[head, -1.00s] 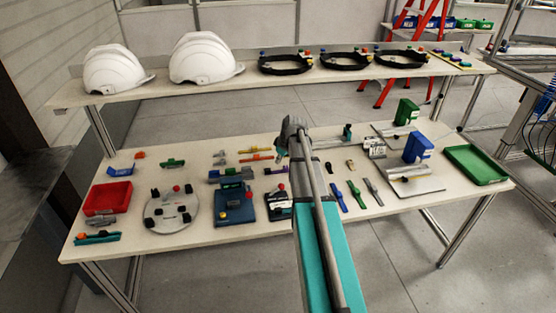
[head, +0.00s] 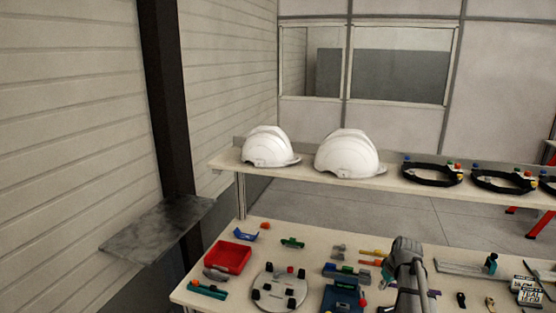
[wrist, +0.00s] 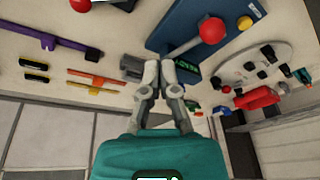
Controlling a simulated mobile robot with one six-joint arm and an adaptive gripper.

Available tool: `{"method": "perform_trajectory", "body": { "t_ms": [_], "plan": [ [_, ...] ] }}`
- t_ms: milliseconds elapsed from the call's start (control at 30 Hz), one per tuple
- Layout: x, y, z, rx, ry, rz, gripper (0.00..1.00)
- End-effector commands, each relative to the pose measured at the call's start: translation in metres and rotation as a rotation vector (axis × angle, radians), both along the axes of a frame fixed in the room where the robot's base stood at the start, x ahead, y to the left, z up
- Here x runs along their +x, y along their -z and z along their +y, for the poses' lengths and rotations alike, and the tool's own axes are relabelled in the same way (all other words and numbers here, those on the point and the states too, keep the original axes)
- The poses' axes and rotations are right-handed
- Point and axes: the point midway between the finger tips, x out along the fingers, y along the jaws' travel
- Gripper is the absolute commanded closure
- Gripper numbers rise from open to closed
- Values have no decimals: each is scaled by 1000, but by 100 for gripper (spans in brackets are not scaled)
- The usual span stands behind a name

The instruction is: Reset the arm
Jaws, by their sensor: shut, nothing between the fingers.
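My arm rises at the lower right of the head view, over the front part of the work table (head: 240,235). My gripper (wrist: 160,66) shows in the wrist view with its two grey fingers together and nothing between them. The fingers point toward the table top, near a blue fixture block (wrist: 195,35) with a red-knobbed lever. In the head view the same blue fixture stands left of my arm, and the fingertips cannot be made out.
Two white helmets (head: 348,153) and black headbands (head: 432,174) stand on the raised shelf. A red tray (head: 228,257) and a round grey fixture (head: 265,301) are on the table. A grey wall shelf (head: 158,230) and dark post (head: 165,100) stand at left.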

Motion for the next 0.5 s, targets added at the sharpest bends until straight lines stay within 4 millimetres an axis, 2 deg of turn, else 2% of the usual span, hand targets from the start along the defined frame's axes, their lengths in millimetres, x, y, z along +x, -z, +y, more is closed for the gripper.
{"method": "perform_trajectory", "body": {
  "t_ms": [33,200,400,500],
  "plan": [
    [-16,1,22,-1,12,20,100],
    [-56,4,79,-10,87,98,100],
    [-108,6,135,-40,181,176,100],
    [-131,6,156,-60,226,206,100]
  ]
}}
